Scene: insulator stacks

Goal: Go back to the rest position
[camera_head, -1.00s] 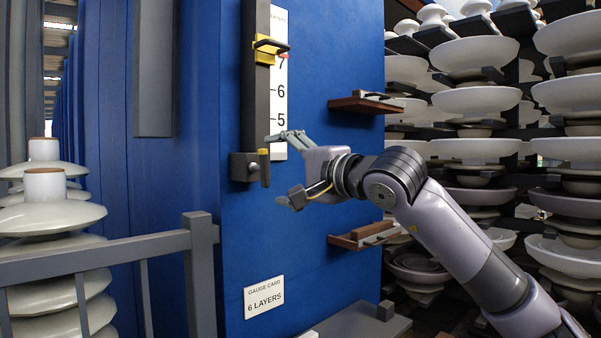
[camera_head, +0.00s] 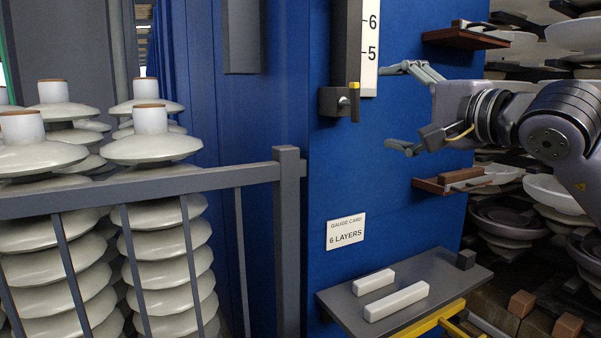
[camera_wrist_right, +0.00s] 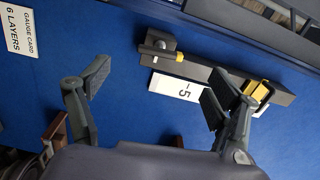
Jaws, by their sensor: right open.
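My right gripper (camera_head: 408,108) is open and empty in front of the blue panel (camera_head: 400,195), with its fingers pointing left. It is apart from the dark gauge rail (camera_head: 346,45), whose lower end carries a block with a yellow-tipped knob (camera_head: 354,100). In the right wrist view, my right gripper's two fingers (camera_wrist_right: 155,100) stand wide apart with nothing between them. The rail (camera_wrist_right: 225,82) and a yellow piece (camera_wrist_right: 256,92) show beyond the fingers there. My left gripper is not in view.
A grey railing (camera_head: 140,187) fences off white insulator stacks (camera_head: 150,150) on the left. A grey shelf (camera_head: 345,300) with two white bars juts out below the gauge card (camera_head: 346,231). Small brown shelves (camera_head: 466,38) and dish racks (camera_head: 555,190) stand at right.

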